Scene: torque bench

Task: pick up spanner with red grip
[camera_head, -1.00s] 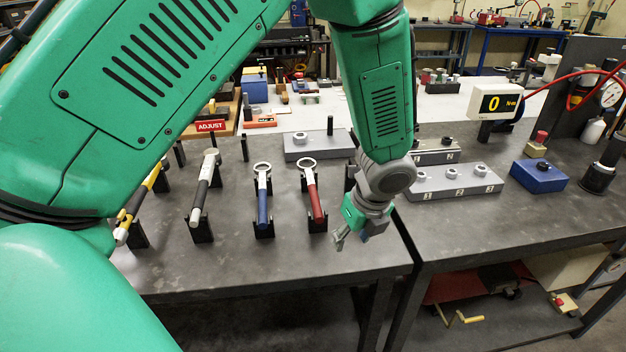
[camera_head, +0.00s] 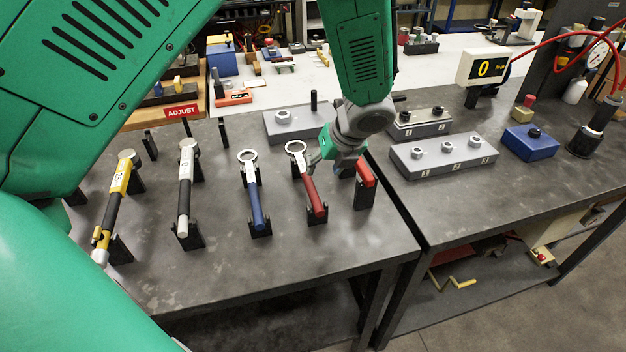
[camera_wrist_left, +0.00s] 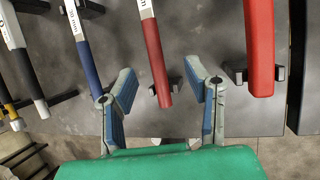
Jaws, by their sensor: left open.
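A spanner with a red grip (camera_head: 313,193) and a silver ring head lies on a black holder on the grey bench. In the left wrist view its red grip (camera_wrist_left: 154,50) lies between the spread fingers in the picture. My left gripper (camera_head: 326,163) is open and empty, just right of this spanner near its upper part. I cannot tell its height above the grip. A second, thicker red handle (camera_head: 366,172) rests on a holder to the right; my gripper hides its far end. It also shows in the left wrist view (camera_wrist_left: 259,48). My right gripper is not in view.
Left of the red spanner are a blue-grip spanner (camera_head: 256,202), a white-and-black tool (camera_head: 184,190) and a yellow-and-black tool (camera_head: 116,197), all on black holders. Grey blocks with nuts (camera_head: 443,157) stand behind and right. The bench front (camera_head: 270,265) is clear.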

